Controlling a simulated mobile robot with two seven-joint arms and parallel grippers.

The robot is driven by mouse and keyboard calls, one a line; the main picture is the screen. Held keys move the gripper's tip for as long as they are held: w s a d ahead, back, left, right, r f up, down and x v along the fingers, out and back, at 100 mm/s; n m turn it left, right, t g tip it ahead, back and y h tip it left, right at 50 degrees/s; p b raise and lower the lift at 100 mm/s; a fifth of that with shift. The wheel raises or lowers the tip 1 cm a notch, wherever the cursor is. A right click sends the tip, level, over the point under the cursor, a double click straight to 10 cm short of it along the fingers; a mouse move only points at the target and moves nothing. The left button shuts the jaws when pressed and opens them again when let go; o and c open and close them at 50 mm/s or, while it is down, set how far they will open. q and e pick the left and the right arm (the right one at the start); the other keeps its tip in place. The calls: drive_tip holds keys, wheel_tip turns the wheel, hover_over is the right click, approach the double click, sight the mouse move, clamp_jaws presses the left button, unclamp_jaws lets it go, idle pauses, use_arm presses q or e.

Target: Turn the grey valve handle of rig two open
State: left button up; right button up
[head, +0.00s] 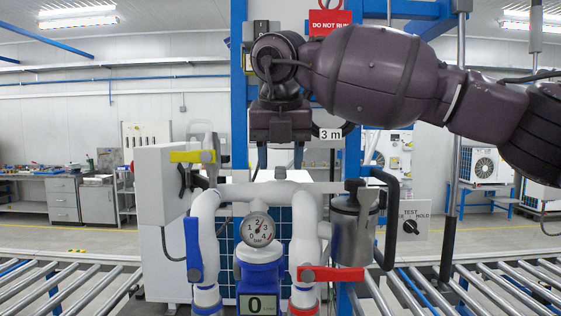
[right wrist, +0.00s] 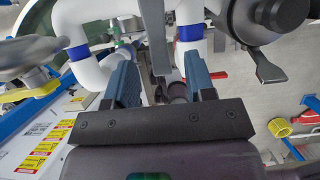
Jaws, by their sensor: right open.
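My right gripper (head: 280,158) points down, open, above the middle of a white top pipe (head: 238,191). In the right wrist view its two blue fingers (right wrist: 160,88) stand apart. A dark grey bar (right wrist: 157,45) and a dark round part show between and beyond them; this looks like the grey valve handle, with no clear contact with either finger. In the head view a small grey stub (head: 281,173) shows below the fingertips; the handle itself is hard to make out. No rig number is readable. My left gripper is not in view.
A yellow handle (head: 193,156) is at left, a blue handle (head: 193,248) and red handle (head: 330,274) are lower. A gauge (head: 257,230) sits above a display reading 0. A metal canister (head: 352,235) and black bar (head: 392,215) are at right. Roller conveyors flank the rig.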

drive_tip(key=shift+x, duration=0.85)
clamp_jaws()
